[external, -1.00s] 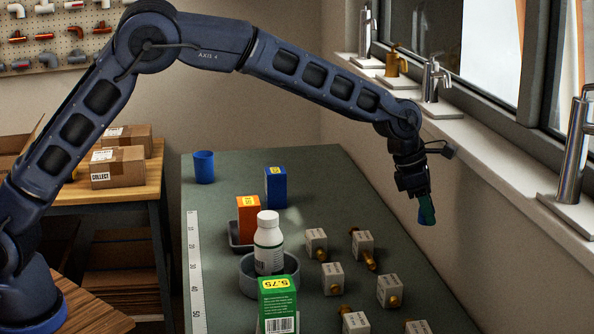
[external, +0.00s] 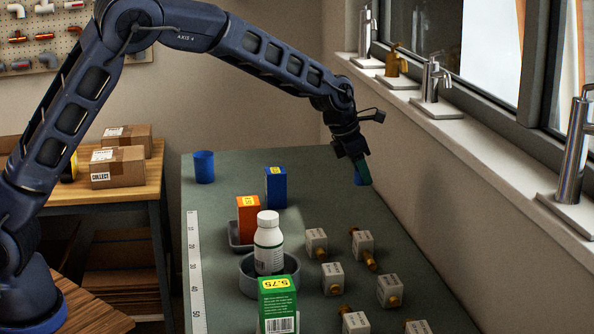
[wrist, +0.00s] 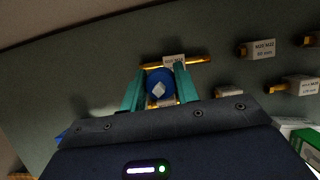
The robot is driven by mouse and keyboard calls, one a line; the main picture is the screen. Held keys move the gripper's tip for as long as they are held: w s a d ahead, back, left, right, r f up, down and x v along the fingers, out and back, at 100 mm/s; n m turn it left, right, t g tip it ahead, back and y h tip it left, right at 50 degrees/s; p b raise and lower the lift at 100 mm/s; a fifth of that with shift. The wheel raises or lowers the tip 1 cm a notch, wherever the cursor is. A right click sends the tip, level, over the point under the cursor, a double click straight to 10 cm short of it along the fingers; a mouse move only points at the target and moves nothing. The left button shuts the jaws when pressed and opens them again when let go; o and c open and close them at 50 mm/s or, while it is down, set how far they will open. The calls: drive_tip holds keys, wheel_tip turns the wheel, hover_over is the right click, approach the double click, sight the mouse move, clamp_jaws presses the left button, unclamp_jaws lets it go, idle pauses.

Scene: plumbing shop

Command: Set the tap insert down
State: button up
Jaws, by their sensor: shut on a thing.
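My gripper (external: 361,169) is shut on a blue tap insert (external: 360,179) and holds it above the far right part of the grey-green bench (external: 330,190). In the wrist view the tap insert (wrist: 154,79) sits between the teal fingers of my gripper (wrist: 160,74), with a pale square piece facing the camera. Beyond it in that view lies a brass part (wrist: 204,60) with a white label block (wrist: 174,60). The insert's far end is hidden.
Several white labelled blocks with brass fittings, such as this one (external: 362,244), stand on the bench's right side. A white bottle (external: 268,245) stands in a round grey dish (external: 246,274). Coloured boxes (external: 276,188) and a blue cup (external: 204,167) stand left. Taps line the sill (external: 437,110).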

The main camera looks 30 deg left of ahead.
drive_tip(key=w+a+n+y, duration=0.25)
drive_tip(key=a+n, duration=0.25)
drive_tip(key=a, duration=1.8)
drive_tip(key=n+t+y, duration=0.1)
drive_tip(key=n+y, duration=0.1)
drive_tip(key=n, duration=0.4)
hover_over(211, 208)
drive_tip(key=s, duration=0.1)
drive_tip(key=shift+h, duration=0.25)
wheel_tip(211, 208, down, 19)
drive_tip(key=shift+s+d+r, duration=0.1)
drive_tip(key=shift+s+r, duration=0.05)
drive_tip(key=shift+r, duration=0.05)
drive_tip(key=shift+f, duration=0.1)
drive_tip(key=o, duration=0.7)
drive_tip(key=shift+o, duration=1.3)
